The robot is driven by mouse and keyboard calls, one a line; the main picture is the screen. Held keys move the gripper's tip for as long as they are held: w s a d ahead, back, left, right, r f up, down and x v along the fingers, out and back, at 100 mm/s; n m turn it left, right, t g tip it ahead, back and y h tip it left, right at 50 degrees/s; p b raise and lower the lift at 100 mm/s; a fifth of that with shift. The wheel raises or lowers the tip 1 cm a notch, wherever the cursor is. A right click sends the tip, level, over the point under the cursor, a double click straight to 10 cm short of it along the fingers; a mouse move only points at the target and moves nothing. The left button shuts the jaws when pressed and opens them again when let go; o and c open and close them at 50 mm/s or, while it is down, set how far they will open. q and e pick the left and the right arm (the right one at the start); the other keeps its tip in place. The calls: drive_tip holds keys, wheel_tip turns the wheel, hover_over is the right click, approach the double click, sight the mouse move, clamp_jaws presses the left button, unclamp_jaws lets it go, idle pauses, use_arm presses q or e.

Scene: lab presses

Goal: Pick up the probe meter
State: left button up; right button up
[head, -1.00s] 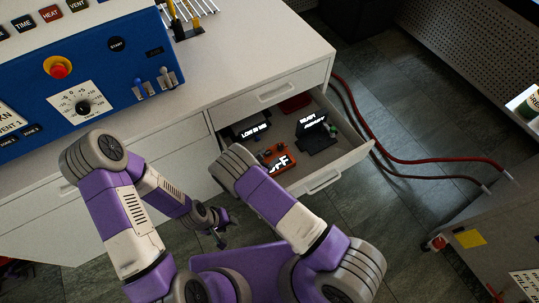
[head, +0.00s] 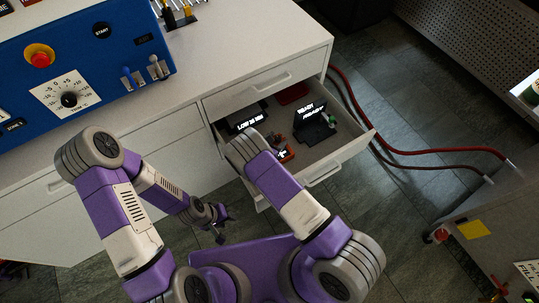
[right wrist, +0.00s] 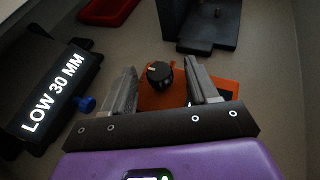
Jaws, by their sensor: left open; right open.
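The orange meter with a black knob, which I take as the probe meter (head: 287,152), lies in the open drawer (head: 348,148). My right arm hides most of it in the head view. In the right wrist view the orange meter (right wrist: 149,99) lies below and between the fingers of my right gripper (right wrist: 160,74), its knob showing between them. This gripper is open and points down; whether a finger touches the meter I cannot tell. In the head view the right gripper is hidden by its own arm. My left gripper (head: 209,217) is open and empty, outside the drawer and to its left.
A black device reading LOW 30 MM (right wrist: 55,90) lies left of the meter. A black device reading READY (head: 312,125) lies beyond it, near a red tray (head: 293,93). The drawer walls enclose these. Red hoses (head: 430,152) run over the floor at right.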

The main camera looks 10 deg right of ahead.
clamp_jaws()
drive_tip(key=shift+r, duration=0.1)
idle(0.3)
